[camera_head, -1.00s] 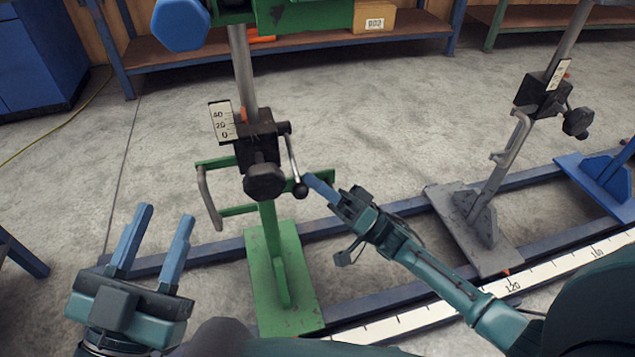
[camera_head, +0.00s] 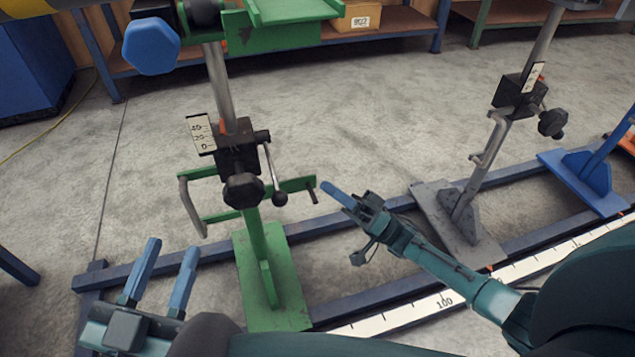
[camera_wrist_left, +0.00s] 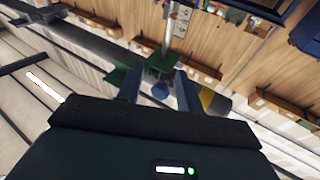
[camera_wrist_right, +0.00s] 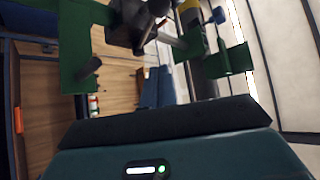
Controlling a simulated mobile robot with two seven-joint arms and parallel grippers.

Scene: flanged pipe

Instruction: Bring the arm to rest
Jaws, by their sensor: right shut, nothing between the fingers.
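My right gripper (camera_head: 328,188) is shut and empty, its blue fingers together, just right of the green stand's lever. Its fingers also show together in the right wrist view (camera_wrist_right: 158,87). My left gripper (camera_head: 166,265) is open and empty at the lower left, with a clear gap between its blue fingers. The gap also shows in the left wrist view (camera_wrist_left: 158,88).
A grey stand (camera_head: 460,215) and a blue stand (camera_head: 585,180) stand further right along the blue floor rail (camera_head: 335,222). A white scale strip (camera_head: 400,316) runs along the front. A workbench (camera_head: 390,25) with a cardboard box (camera_head: 356,17) is behind. Open concrete floor lies between.

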